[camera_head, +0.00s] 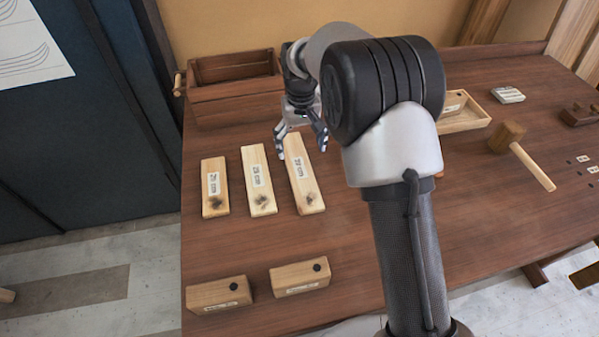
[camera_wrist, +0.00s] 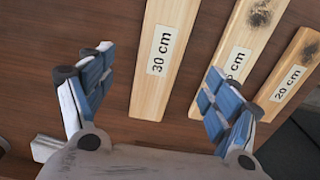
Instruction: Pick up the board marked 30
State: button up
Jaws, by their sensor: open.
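The board marked 30 cm (camera_head: 300,178) is a pale wooden plank with a white label and a dark burnt patch at its near end. It lies flat on the brown workbench, rightmost of three boards in the head view. In the wrist view the 30 cm board (camera_wrist: 150,90) runs between my open fingers, with its label facing up. My gripper (camera_head: 301,139) hangs at the far end of this board, open and empty. The fingers also show in the wrist view (camera_wrist: 158,68); I see no contact with the board.
Left of it lie a middle board (camera_head: 258,182), its label partly hidden in the wrist view, and the 20 cm board (camera_head: 214,188). Two wooden blocks (camera_head: 219,292) (camera_head: 300,277) sit nearer. A wooden box (camera_head: 236,108) stands behind. A mallet (camera_head: 530,160) and tray (camera_head: 470,122) are right.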

aim_at(300, 170)
notch_tip(300, 170, down, 3)
jog(key=shift+f+b, duration=0.2)
jog(key=shift+b, duration=0.15)
jog(key=shift+s+f+b, duration=0.2)
jog(key=shift+f+b, duration=0.95)
jog(key=shift+f, duration=1.55)
jog(key=shift+c, duration=0.2)
jog(key=shift+r, duration=0.1)
jog(key=c, duration=1.2)
